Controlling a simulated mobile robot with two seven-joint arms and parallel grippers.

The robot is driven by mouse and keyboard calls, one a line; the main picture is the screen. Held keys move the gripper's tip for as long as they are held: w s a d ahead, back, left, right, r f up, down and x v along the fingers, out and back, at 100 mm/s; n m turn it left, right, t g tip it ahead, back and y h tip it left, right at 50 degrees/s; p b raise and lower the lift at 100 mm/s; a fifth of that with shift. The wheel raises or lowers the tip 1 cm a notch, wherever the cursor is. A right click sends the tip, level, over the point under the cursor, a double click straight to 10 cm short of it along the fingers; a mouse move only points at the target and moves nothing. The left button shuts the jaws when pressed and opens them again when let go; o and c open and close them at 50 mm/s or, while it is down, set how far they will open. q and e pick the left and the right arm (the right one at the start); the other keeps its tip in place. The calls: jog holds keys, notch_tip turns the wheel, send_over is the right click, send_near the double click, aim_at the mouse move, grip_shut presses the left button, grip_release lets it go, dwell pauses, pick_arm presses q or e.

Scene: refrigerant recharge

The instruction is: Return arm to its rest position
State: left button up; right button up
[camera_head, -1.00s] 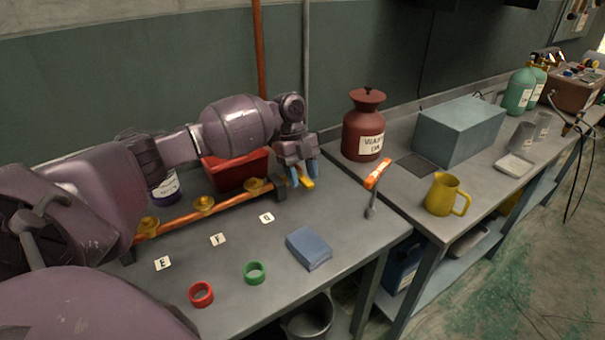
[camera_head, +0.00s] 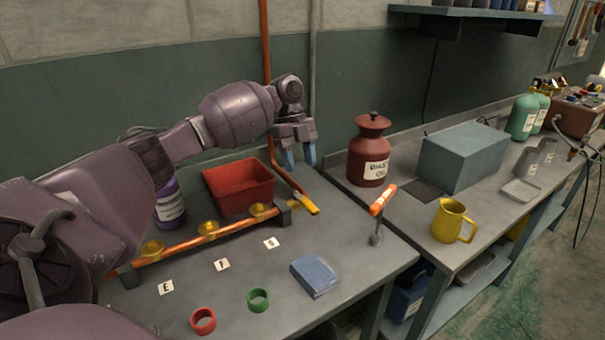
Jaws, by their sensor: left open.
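My left arm comes in from the left, reaching over the back of the workbench. My left gripper (camera_head: 300,156) points downward with its blue fingertips apart. It is empty and held above the bench, to the upper right of the red bin (camera_head: 240,188). A copper pipe with brass valves (camera_head: 208,228) runs along the bench under my arm. My right gripper is not in view.
A waste oil can (camera_head: 369,152), grey box (camera_head: 462,155) and yellow jug (camera_head: 452,221) stand to the right.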

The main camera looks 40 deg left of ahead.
pick_arm(q)
jog(key=shift+a+r, duration=0.1)
jog(key=shift+r, duration=0.15)
dwell(0.4)
